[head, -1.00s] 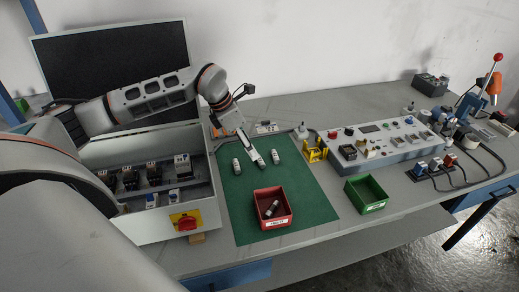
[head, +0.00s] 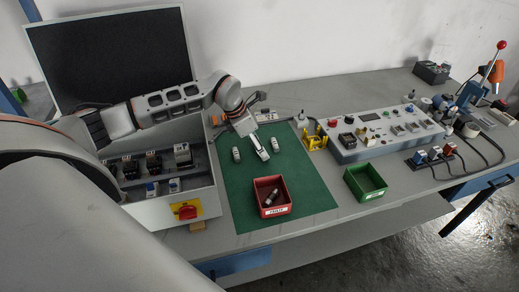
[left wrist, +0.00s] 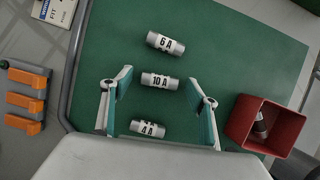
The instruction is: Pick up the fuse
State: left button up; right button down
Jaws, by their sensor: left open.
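Three pale cylindrical fuses lie on the green mat. In the left wrist view they are labelled 6 A (left wrist: 166,43), 10 A (left wrist: 159,80) and 4 A (left wrist: 148,128). In the head view two show, one on the left (head: 236,154) and one on the right (head: 274,144); the middle one is hidden by my gripper. My left gripper (head: 261,150) is open and empty, pointing down over the middle of the row. In the left wrist view its fingertips (left wrist: 160,82) are at either end of the 10 A fuse, apart from it. My right gripper is not in view.
A red bin (head: 258,207) holding a dark and grey piece stands at the mat's near edge. A green bin (head: 352,185) stands to the right. A yellow holder (head: 315,139) and a control panel (head: 345,155) stand right of the mat, an open electrical box (head: 206,203) to the left.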

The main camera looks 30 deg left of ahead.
pick_arm(q)
jog(key=c, duration=1.2)
jog(key=shift+r, duration=0.15)
